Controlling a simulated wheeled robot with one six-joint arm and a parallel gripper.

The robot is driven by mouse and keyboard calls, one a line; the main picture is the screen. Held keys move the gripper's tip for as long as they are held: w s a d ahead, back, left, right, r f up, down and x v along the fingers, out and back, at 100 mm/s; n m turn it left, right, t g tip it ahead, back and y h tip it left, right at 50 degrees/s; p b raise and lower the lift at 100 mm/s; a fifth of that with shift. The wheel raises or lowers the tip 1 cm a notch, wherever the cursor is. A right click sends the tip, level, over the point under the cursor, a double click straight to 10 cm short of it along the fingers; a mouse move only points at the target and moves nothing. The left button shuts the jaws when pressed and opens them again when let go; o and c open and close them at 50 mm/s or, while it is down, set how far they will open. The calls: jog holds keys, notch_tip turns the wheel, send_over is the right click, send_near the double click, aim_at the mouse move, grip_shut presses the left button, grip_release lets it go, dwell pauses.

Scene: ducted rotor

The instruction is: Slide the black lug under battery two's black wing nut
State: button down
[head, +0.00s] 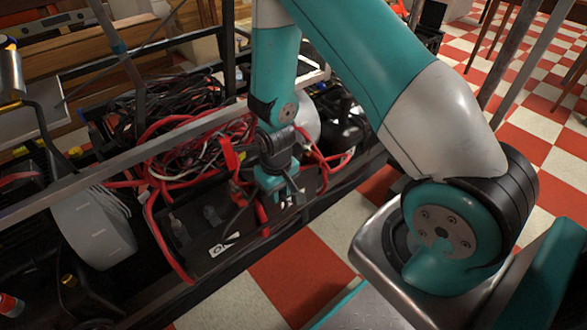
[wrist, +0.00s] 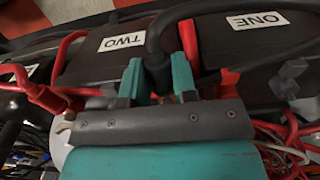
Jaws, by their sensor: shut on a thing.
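My gripper (wrist: 156,80) is shut on the end of a thick black cable (wrist: 155,42), where the black lug sits. The lug itself is mostly hidden between the teal fingers in the wrist view. The gripper is at the near edge of battery two (wrist: 80,68), a dark box labelled TWO. I cannot make out battery two's black wing nut, nor whether the lug touches it. In the head view my gripper (head: 277,185) points down over the battery row, with the held end too small to judge.
Battery one (wrist: 225,48), labelled ONE, stands to the right in the wrist view, with a grey wing nut (wrist: 290,78) near its edge. A red part (wrist: 189,42) is beside the right finger. A red cable (wrist: 48,95) lies left. Tangled wires (head: 195,145) and a metal rail (head: 150,155) are close.

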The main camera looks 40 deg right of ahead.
jog(key=shift+w, duration=1)
jog(key=c, duration=0.8)
grip_release()
notch_tip(320, 180, up, 17)
jog(key=p, duration=0.6)
jog(key=shift+r, duration=0.2)
